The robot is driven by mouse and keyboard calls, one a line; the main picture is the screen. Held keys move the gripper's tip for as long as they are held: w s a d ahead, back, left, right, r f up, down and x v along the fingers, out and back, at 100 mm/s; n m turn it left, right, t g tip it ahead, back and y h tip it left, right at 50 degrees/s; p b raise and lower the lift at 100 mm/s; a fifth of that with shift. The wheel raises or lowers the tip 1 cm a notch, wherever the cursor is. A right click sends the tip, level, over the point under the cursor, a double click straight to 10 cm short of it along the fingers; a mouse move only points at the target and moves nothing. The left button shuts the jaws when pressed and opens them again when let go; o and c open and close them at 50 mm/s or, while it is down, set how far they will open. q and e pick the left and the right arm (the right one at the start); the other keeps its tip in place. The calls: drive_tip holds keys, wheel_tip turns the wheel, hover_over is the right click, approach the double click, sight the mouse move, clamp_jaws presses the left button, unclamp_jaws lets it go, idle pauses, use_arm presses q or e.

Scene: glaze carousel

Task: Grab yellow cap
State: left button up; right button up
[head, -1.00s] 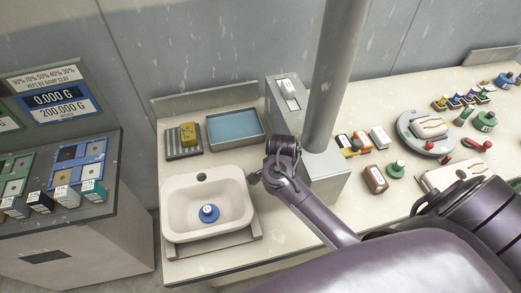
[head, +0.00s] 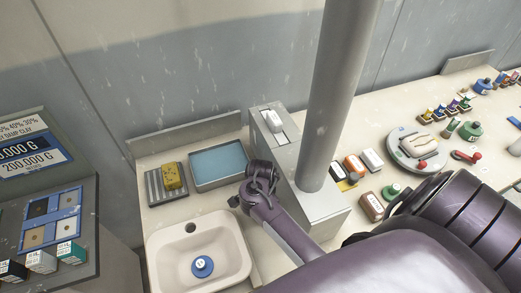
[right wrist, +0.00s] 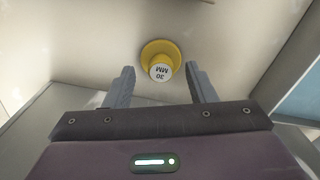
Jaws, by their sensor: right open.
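The yellow cap (right wrist: 161,58) shows in the right wrist view, round and flanged, with a white top reading "30 MM" upside down. It stands on a pale surface. My right gripper (right wrist: 160,78) is open and empty, with one finger on each side of the cap's lower part in the picture. I see no contact, and the height between them is unclear. In the head view my right arm crosses the sink-side counter and I cannot make out the cap for sure. My left gripper is not in view.
The head view shows a sink (head: 163,250) with a blue round piece (head: 202,266), a blue-filled tray (head: 247,178) and a yellow sponge (head: 173,176). A grey box with a thick post (head: 335,110) stands right of my arm. Several small containers and a round turntable (head: 396,154) lie beyond.

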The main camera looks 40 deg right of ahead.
drive_tip(key=shift+f, duration=0.75)
drive_tip(key=c, duration=1.1)
drive_tip(key=shift+w+d+r, duration=0.1)
